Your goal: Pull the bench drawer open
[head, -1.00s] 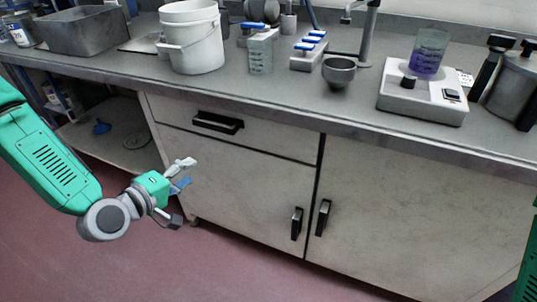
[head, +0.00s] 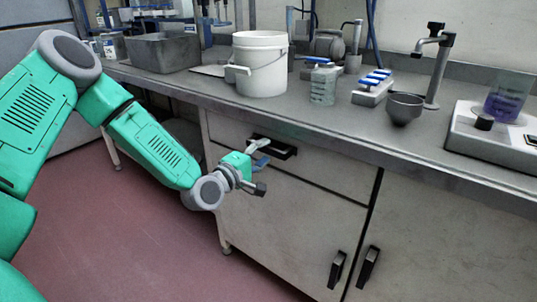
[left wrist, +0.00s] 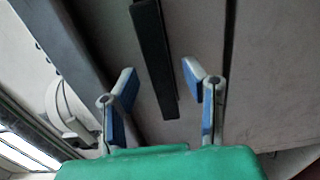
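The bench drawer (head: 322,176) is a pale front under the grey worktop, and it looks shut. Its black bar handle (head: 285,151) is partly hidden by my left gripper (head: 262,154) in the head view. In the left wrist view the black handle (left wrist: 153,60) runs down between the two blue-padded fingers of my left gripper (left wrist: 158,85). The fingers are spread apart, with a gap on each side of the handle. I cannot tell how far the handle lies beyond the fingertips. My right gripper is not in view.
Cupboard doors with black handles (head: 337,269) are below and right of the drawer. The worktop (head: 340,125) overhangs the drawer and carries a white bucket (head: 260,65), a metal bowl (head: 404,108) and a grey bin (head: 163,53). The red floor (head: 150,245) in front is clear.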

